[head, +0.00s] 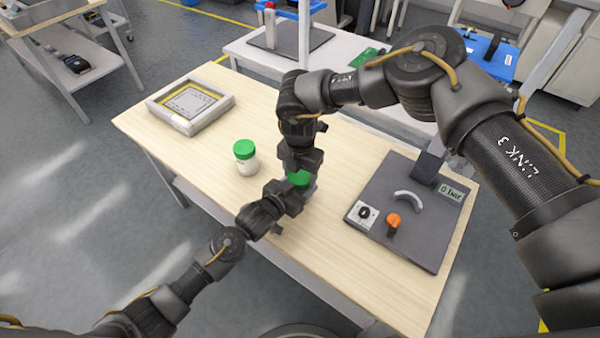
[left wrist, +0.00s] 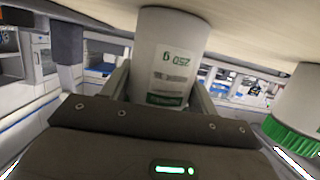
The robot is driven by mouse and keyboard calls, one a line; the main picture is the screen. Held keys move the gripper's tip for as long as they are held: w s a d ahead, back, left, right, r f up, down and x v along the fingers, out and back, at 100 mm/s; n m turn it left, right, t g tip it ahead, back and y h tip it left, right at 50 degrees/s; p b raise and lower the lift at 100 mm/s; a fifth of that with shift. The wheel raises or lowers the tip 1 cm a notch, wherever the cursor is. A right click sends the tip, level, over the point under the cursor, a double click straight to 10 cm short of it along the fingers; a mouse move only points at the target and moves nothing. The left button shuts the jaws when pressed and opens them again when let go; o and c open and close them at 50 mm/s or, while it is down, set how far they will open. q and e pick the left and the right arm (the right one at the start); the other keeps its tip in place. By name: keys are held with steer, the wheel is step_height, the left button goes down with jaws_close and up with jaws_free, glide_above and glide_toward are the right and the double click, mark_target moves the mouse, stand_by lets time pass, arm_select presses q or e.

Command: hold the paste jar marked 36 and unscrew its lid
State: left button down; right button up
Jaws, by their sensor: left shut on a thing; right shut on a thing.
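A white paste jar with a green lid (head: 299,178) stands upright near the middle of the table, largely hidden by my grippers. My left gripper (head: 296,192) is shut on its body from the near left side. In the left wrist view, which is upside down, its white body (left wrist: 170,45) sits between the fingers and its label reads "250 g"; I cannot read a 36. My right gripper (head: 300,169) reaches down from above and is shut on the green lid. A second white jar with a green lid (head: 246,157) stands apart to the left.
A grey-framed tray (head: 219,107) with a yellow-edged panel lies at the table's far left. A dark fixture plate (head: 425,225) with an orange knob (head: 393,221), a black dial and a "0 bar" display is on the right. The wooden table (head: 205,171) is bare around the second jar.

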steer(key=shift+n, duration=1)
steer(key=o, duration=1.1)
steer(key=shift+r, duration=0.1)
